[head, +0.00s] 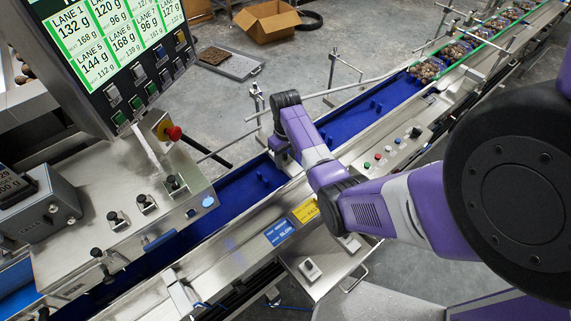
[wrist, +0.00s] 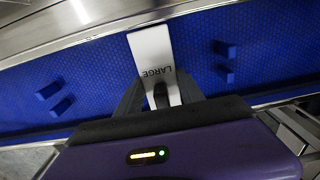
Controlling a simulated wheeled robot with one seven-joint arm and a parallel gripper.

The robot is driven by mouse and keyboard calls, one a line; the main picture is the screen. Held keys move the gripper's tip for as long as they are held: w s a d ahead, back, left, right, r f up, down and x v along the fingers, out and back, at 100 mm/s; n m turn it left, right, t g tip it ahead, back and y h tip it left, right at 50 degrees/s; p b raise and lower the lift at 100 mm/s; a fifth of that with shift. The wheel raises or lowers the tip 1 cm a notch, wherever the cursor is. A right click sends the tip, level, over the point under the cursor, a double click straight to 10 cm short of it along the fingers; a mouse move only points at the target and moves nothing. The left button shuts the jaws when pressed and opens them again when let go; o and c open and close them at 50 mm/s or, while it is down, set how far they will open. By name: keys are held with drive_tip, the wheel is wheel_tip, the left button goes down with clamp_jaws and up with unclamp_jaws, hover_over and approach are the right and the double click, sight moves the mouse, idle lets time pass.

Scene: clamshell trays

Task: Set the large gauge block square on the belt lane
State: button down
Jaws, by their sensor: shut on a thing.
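The large gauge block (wrist: 152,48) is a white bar with "LARGE" printed on it, seen in the wrist view. My gripper (wrist: 160,96) has one dark finger on each side of its near end and is shut on it. The block lies across the blue belt lane (wrist: 95,75), its far end close to the metal side rail. I cannot tell whether it touches the belt. In the head view, my gripper (head: 279,147) points down over the belt lane (head: 232,192); the block cannot be made out there.
Blue upright cleats (wrist: 226,50) stand on the belt on both sides of the block. Metal rails edge the lane. In the head view, filled clamshell trays (head: 427,70) sit farther up the belt, and a control panel with a red button (head: 174,132) stands at left.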

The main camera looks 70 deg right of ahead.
sight(286, 154)
drive_tip(key=shift+f+b, duration=0.3)
drive_tip(key=shift+f, duration=0.45)
drive_tip(key=shift+f, duration=0.1)
drive_tip(key=c, duration=0.7)
unclamp_jaws()
wheel_tip(286, 154, up, 12)
drive_tip(key=shift+r+b, duration=0.15)
drive_tip(key=shift+b, duration=0.4)
